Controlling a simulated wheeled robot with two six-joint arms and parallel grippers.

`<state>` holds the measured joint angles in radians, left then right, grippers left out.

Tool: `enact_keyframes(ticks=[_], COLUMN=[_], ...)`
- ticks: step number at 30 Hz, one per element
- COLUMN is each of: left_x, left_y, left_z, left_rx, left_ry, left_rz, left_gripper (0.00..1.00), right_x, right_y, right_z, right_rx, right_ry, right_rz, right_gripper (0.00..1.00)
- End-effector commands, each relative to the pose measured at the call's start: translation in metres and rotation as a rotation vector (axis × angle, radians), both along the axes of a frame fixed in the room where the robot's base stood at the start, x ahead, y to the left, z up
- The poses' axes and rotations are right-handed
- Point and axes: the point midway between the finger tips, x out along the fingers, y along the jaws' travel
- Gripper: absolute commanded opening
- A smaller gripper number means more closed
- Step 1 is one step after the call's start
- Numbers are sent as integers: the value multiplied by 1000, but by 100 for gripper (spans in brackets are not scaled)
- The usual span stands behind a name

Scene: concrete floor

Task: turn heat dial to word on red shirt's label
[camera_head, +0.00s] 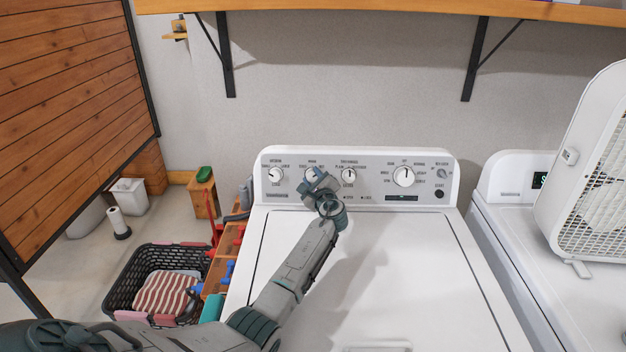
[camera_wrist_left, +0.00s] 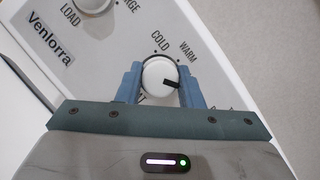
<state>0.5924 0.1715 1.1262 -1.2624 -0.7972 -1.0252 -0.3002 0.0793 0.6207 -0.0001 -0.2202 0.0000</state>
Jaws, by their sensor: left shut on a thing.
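The white heat dial (camera_head: 311,174) is the second from the left on the washer's control panel (camera_head: 375,190). In the left wrist view the dial (camera_wrist_left: 156,76) sits between my left gripper's (camera_wrist_left: 160,82) blue fingers, which are shut on it from both sides. Its black pointer is turned to the right side. The words COLD and WARM are printed above it; other words around it are hidden by the fingers. My left gripper also shows in the head view (camera_head: 316,182). A red-and-white striped cloth (camera_head: 164,293) lies in the basket; no label is readable on it. My right gripper is not in view.
Other dials (camera_head: 348,175) and a larger dial (camera_head: 403,176) sit on the same panel. The black basket (camera_head: 125,283) stands on the floor at left. A white fan (camera_head: 600,185) stands on the machine at right. A wooden shelf (camera_head: 400,9) hangs above.

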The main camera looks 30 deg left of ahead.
Motion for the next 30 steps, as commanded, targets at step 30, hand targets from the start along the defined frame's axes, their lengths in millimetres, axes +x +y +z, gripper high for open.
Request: enact_keyframes(ticks=[30], left_x=[1], left_y=[0], left_z=[2], left_rx=[-694], left_ry=[-423], left_rz=[266], left_gripper=[11], right_x=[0], right_y=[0], right_z=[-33], right_rx=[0], right_ry=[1], right_rz=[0], right_gripper=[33])
